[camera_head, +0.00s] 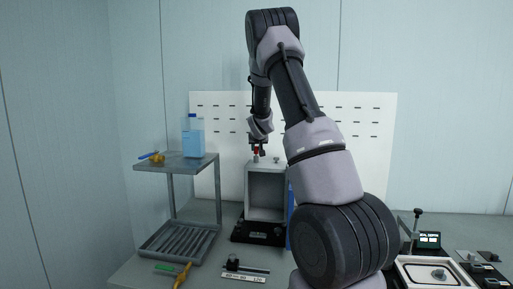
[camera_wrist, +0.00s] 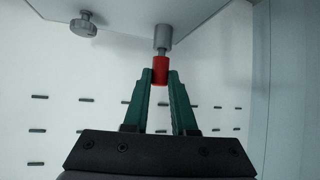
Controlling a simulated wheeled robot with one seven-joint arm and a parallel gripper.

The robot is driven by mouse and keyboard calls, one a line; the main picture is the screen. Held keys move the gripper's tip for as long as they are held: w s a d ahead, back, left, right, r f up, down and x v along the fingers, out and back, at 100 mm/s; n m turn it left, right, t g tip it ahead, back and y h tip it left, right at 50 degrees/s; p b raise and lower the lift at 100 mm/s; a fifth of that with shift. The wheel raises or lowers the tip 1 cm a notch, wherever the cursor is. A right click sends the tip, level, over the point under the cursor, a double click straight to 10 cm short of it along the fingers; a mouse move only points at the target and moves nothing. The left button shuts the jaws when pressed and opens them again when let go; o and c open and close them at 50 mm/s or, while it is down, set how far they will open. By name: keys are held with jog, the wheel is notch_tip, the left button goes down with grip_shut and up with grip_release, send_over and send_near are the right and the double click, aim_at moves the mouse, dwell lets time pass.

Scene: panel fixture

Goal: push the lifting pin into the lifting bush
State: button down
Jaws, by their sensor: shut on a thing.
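My gripper (camera_wrist: 160,78) has green fingers shut on the red grip of the lifting pin (camera_wrist: 160,69). A short, thin metal shank shows between the red grip and a grey cylinder, seemingly the lifting bush (camera_wrist: 163,37), on the pale panel. The pin is roughly in line with the bush, and the shank meets its end. How far it reaches inside is hidden. In the head view my gripper (camera_head: 258,146) is above the top of the grey box-like fixture (camera_head: 251,190), with the red grip (camera_head: 257,151) small beneath it.
A round grey knob (camera_wrist: 83,25) stands on the panel beside the bush. A slotted white board (camera_head: 350,130) is behind the fixture. A grey shelf stand (camera_head: 190,163) with a blue bottle (camera_head: 193,138) is at left. A tray (camera_head: 433,275) and small devices are at right.

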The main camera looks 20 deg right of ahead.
jog(key=shift+f, duration=0.5)
jog(key=c, duration=0.6)
grip_release()
jog(key=shift+c, duration=0.2)
jog(key=s+a+r+g+y, duration=0.1)
jog(key=s+a+r, duration=0.35)
jog(key=s, duration=0.45)
jog(key=s+a+r+m+y, duration=0.1)
jog(key=s+a+r, duration=0.4)
jog(key=s, duration=0.5)
jog(key=s+a+r+g+y, duration=0.1)
jog(key=s+a+r+y, duration=0.15)
jog(key=s+r, duration=0.55)
jog(key=s+a, duration=0.4)
jog(key=s, duration=0.6)
jog(key=s+a+g+y, duration=0.1)
jog(key=s+a, duration=0.4)
jog(key=s, duration=0.5)
jog(key=shift+f, duration=0.25)
